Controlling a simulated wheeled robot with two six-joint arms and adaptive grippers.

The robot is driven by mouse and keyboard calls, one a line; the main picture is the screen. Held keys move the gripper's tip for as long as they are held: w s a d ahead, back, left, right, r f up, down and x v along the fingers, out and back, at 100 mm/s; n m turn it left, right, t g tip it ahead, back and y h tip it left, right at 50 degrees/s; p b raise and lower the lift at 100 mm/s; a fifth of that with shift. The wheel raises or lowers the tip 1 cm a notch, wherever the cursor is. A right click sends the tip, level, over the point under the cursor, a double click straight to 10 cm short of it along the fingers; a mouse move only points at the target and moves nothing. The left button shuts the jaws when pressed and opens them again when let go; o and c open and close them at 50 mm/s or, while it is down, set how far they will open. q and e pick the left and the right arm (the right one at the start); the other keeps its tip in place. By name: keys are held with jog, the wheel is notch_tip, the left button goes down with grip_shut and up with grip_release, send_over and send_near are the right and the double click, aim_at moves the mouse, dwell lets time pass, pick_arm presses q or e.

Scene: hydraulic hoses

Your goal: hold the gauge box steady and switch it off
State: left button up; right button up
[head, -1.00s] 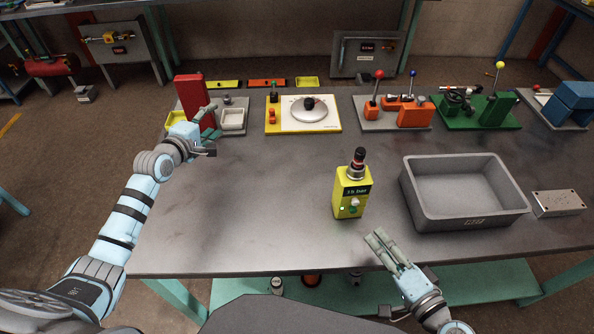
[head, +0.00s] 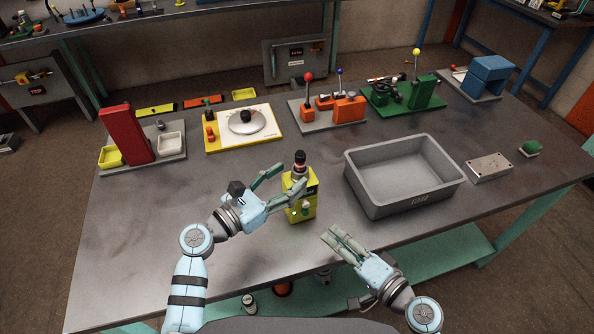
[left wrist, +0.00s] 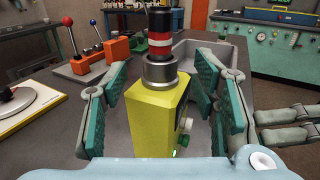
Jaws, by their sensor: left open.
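The yellow gauge box (head: 302,213) stands upright on the table, with a dark fitting banded red and white on top. A pale knob and a small green spot show on its front; my finger covers part of its label. My left gripper (head: 284,184) is open at the box, one finger behind it and one across its front. In the left wrist view the box (left wrist: 155,120) stands between the spread fingers, with gaps on both sides and a green light on its right face. My right gripper (head: 336,234) looks shut and empty, in front and to the right of the box.
A grey bin (head: 405,200) stands right of the box, with a metal block (head: 489,167) beyond it. A white-and-yellow dial board (head: 243,125) and a red upright block (head: 126,135) are behind to the left. The table's front left is clear.

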aim_at(294, 174)
pick_arm(q)
jog(key=x, duration=0.4)
jog(key=shift+w+d, duration=0.2)
grip_shut()
pick_arm(e)
grip_shut()
dwell(1.0)
jog(key=shift+r, duration=0.1)
